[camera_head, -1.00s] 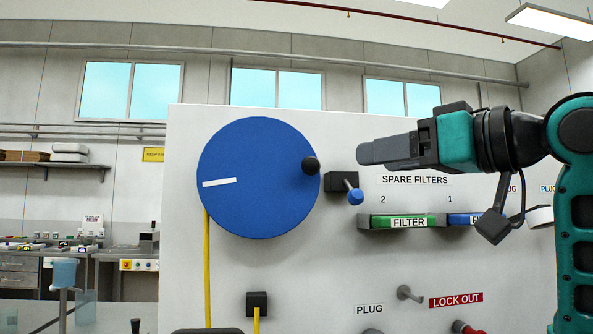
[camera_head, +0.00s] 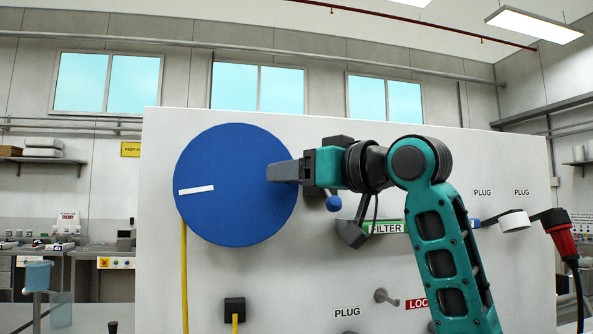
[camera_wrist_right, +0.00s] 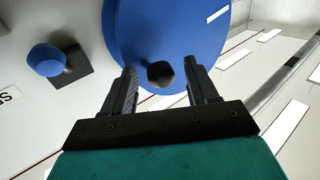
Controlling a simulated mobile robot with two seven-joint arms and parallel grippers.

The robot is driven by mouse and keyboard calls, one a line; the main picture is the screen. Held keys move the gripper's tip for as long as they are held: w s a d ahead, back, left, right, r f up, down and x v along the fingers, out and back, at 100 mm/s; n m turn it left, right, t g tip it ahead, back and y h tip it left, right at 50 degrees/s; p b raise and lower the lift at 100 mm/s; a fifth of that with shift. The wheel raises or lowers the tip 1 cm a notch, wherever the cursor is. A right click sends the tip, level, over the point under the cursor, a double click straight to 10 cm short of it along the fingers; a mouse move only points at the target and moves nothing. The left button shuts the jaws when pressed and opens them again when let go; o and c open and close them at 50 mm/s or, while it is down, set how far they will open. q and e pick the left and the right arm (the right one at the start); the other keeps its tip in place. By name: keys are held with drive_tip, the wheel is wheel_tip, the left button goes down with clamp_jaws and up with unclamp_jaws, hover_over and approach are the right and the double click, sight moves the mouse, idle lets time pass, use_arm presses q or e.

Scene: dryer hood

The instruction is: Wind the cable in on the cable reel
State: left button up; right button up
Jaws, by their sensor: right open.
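The cable reel (camera_head: 232,215) is a big blue disc on the white panel, with a white mark toward its left. A yellow cable (camera_head: 184,270) hangs from its left edge. My right gripper (camera_head: 272,171) is at the reel's right edge and hides the reel's black knob in the head view. In the right wrist view the open fingers of my right gripper (camera_wrist_right: 164,88) stand on either side of the black knob (camera_wrist_right: 160,74), with gaps on both sides. The reel (camera_wrist_right: 165,35) fills the space behind it. My left gripper is not in view.
A blue-knobbed lever on a black block (camera_wrist_right: 46,60) sits just beside the reel. A green filter (camera_head: 385,227) and a peg (camera_head: 384,296) are on the panel to the right. A black block (camera_head: 234,308) with yellow cable is below the reel.

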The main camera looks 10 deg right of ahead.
clamp_jaws()
idle(0.6)
